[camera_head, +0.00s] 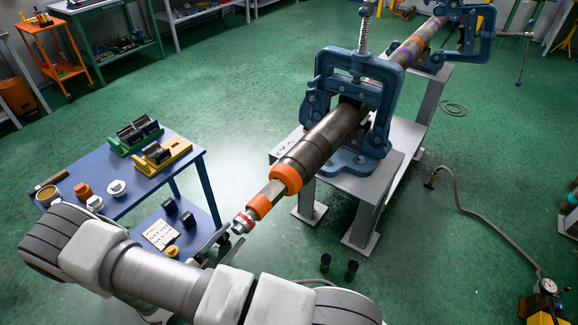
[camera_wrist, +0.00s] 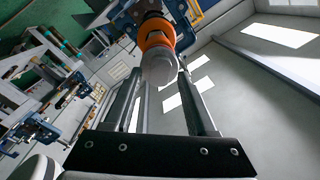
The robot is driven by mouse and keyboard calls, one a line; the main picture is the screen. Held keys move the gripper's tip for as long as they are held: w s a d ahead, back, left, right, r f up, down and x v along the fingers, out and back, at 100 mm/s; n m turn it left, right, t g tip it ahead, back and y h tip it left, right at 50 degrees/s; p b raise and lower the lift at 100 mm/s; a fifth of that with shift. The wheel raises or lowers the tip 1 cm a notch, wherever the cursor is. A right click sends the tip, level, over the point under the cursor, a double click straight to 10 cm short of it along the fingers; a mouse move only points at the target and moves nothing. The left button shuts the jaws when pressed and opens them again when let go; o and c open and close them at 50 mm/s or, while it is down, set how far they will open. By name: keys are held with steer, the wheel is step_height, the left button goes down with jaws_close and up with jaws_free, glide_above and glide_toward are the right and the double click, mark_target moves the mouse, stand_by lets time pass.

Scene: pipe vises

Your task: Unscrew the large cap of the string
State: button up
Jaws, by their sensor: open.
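The string (camera_head: 322,140) is a long grey-brown pipe clamped in a blue pipe vise (camera_head: 352,95). I cannot tell which of these is the large cap. My gripper (camera_head: 222,243) is open just at this end. In the wrist view a grey round end (camera_wrist: 160,69) lies between the fingertips of my gripper (camera_wrist: 158,78), with an orange ring (camera_wrist: 157,35) behind it. Contact with the fingers cannot be told.
A blue table (camera_head: 190,160) at the left holds a green block and a yellow block with dark jaws, plus several small caps. Its lower shelf carries a paper and dark pieces. A second vise (camera_head: 455,35) stands behind. A hose (camera_head: 470,205) lies on the open green floor.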

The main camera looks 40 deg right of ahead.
steer(key=shift+s+a, duration=0.2)
steer(key=shift+a, duration=0.35)
